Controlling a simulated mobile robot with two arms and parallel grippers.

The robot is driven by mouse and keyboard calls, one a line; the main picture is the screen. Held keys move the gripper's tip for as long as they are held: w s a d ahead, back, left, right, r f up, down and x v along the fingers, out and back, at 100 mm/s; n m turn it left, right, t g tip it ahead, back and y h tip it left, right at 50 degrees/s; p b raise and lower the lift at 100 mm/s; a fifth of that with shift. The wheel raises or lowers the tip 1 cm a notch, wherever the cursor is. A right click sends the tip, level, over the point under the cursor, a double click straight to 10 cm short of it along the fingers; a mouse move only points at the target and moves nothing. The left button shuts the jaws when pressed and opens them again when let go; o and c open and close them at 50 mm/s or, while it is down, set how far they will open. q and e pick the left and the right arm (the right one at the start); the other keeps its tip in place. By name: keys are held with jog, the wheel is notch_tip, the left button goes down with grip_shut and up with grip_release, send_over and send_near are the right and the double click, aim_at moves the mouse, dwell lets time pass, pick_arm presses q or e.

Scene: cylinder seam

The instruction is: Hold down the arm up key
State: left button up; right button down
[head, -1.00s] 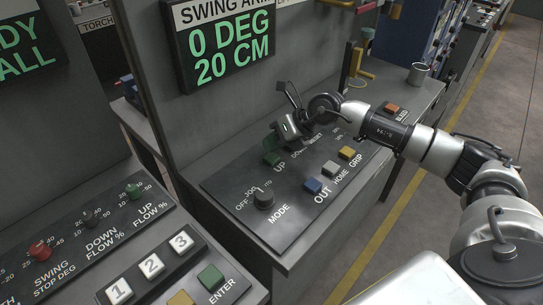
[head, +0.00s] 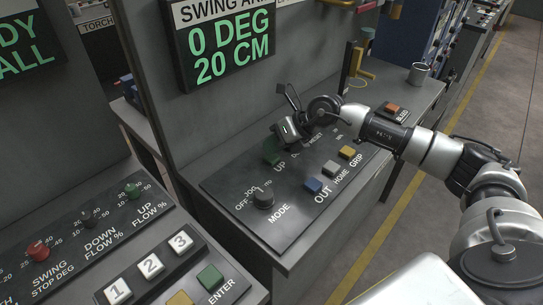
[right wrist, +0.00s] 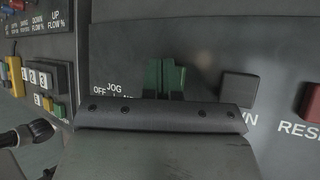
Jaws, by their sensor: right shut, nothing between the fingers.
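The green UP key (head: 271,151) sits on the sloped swing arm panel, with the word UP beside it. My right gripper (head: 277,131) is shut and empty, right over this key, and partly covers it in the head view. In the right wrist view the green key (right wrist: 153,76) shows at the far edge of my gripper, close to the tips. I cannot tell whether the tips touch it or whether it is pressed. The display (head: 228,45) reads 0 DEG and 20 CM. My left gripper is not in view.
The MODE knob (head: 263,198), blue OUT key (head: 312,185), HOME key (head: 331,168) and yellow GRIP key (head: 350,152) share the panel. A dark key (right wrist: 239,88) and a red RESET key (right wrist: 309,103) lie to the right in the wrist view. A metal cup (head: 417,72) stands behind.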

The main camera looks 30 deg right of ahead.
jog(key=shift+f+b, duration=0.3)
jog(key=shift+f, duration=0.2)
dwell(1.1)
dwell(4.6)
jog(key=shift+r+p, duration=0.65)
jog(key=shift+r, duration=0.3)
jog(key=shift+r+p, duration=1.8)
jog(key=shift+r, duration=0.7)
